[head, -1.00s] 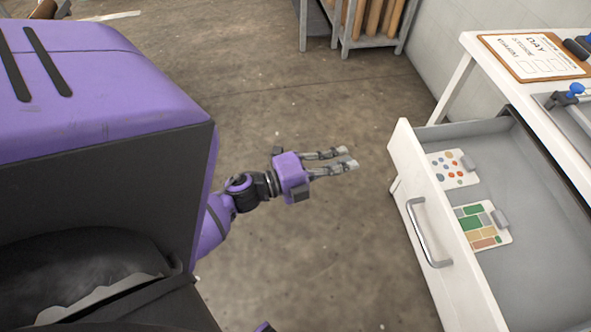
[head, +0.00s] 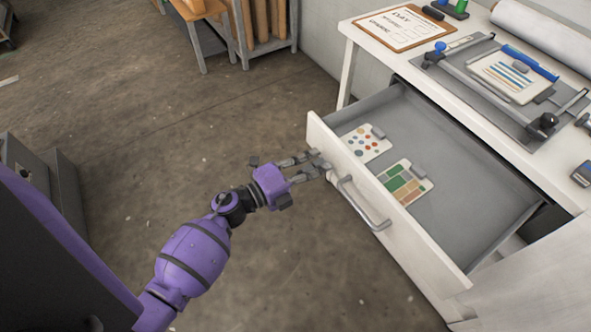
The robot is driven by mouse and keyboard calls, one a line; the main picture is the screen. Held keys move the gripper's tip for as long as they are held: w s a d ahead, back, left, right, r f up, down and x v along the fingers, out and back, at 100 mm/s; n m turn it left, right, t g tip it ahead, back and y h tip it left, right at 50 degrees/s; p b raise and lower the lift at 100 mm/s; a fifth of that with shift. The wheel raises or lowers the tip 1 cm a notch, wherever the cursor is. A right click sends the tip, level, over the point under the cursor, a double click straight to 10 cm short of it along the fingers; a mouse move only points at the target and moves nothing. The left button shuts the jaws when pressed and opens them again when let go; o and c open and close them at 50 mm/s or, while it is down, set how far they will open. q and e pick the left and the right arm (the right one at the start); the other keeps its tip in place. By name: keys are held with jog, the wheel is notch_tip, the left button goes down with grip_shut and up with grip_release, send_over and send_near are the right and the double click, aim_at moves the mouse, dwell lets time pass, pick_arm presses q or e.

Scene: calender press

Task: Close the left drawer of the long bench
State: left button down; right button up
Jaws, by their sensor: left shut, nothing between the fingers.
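The left drawer (head: 395,222) of the long bench (head: 352,62) stands pulled well out, with a white front and a grey inside. A silver bar handle (head: 362,205) is on its front. Two cards with grey clips lie in it, one with coloured dots (head: 364,146) and one with green and tan blocks (head: 407,184). My left gripper (head: 322,166) is shut and empty. Its fingertips are right at the drawer front, near the far end and beyond the handle; I cannot tell whether they touch it. My right gripper is out of view.
On the bench top are a clipboard (head: 403,27), a grey press tray (head: 480,85) with a card, and a white roll (head: 545,30). A rack with brown rolls (head: 262,22) stands at the back. The floor in front of the drawer is clear.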

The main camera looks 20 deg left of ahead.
aim_at(381, 133)
pick_arm(q)
jog(key=shift+x, duration=0.85)
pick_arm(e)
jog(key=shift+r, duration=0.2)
pick_arm(q)
jog(key=shift+d, duration=0.1)
jog(key=shift+w+d, duration=0.15)
jog(key=shift+w, duration=0.15)
jog(key=b+x, duration=0.1)
jog(key=x, duration=0.5)
jog(key=b+x, duration=0.1)
jog(key=x, duration=0.6)
jog(key=b+x, duration=0.1)
jog(key=x, duration=0.6)
jog(key=shift+d+f, duration=0.1)
jog(key=shift+f, duration=0.2)
jog(key=b+x, duration=0.2)
jog(key=x, duration=0.5)
jog(key=shift+w+r+b, duration=0.1)
jog(key=shift+w+b, duration=0.05)
jog(key=shift+b, duration=0.2)
jog(key=shift+w+d+r, duration=0.1)
jog(key=shift+w+d, duration=0.25)
jog(key=shift+w, duration=0.15)
jog(key=shift+r, duration=0.1)
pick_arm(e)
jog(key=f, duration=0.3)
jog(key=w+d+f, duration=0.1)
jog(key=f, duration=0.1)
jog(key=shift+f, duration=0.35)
